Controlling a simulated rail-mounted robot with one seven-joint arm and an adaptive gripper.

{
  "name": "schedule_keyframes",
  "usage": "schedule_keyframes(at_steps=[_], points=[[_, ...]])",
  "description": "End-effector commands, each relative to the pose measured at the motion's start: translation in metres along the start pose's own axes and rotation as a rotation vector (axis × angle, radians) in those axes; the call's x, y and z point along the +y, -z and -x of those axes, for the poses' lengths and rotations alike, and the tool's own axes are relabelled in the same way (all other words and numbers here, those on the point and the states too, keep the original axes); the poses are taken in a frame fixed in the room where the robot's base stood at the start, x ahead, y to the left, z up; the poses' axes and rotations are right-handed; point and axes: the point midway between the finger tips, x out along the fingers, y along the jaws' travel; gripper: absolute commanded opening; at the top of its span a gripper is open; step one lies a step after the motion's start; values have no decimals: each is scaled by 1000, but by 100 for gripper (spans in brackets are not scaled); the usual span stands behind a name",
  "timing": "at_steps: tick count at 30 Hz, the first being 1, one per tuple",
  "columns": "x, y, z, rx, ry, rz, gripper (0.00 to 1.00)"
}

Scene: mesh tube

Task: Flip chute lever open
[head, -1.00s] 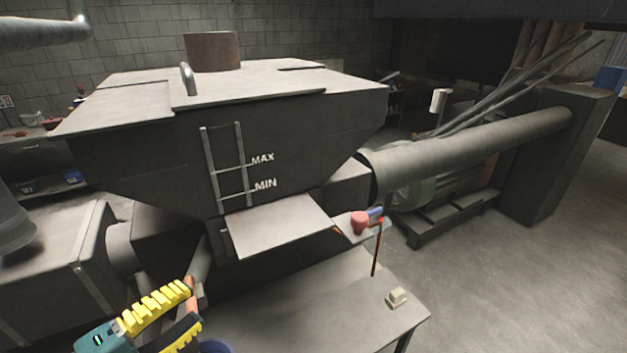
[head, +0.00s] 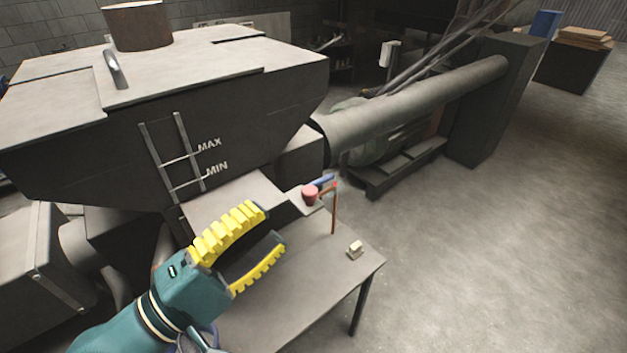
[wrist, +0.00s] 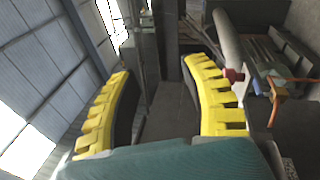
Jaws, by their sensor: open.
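A thin orange-red bar (head: 334,208) stands upright at the right of the hopper's chute, with a short arm at its top. A red round knob (head: 309,194) and a short blue piece (head: 323,180) sit beside it on a small ledge. Which of these is the chute lever I cannot tell for sure. My gripper (head: 267,226) has yellow ribbed fingers, open and empty, to the left of these parts and apart from them. In the wrist view, the red knob (wrist: 233,76) and orange bar (wrist: 274,103) lie right of the open fingers (wrist: 156,70).
The dark hopper (head: 255,120) with MAX and MIN marks stands behind my gripper. A grey table (head: 300,275) lies below, with a small beige block (head: 355,250) near its right corner. A thick pipe (head: 420,105) runs behind.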

Motion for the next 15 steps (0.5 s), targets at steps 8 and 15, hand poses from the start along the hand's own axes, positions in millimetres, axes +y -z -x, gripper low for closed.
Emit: schedule_keyframes(at_steps=[8, 15], points=[[36, -42, -34, -119, -114, 84, 46], [51, -61, -46, -177, -167, 131, 46]])
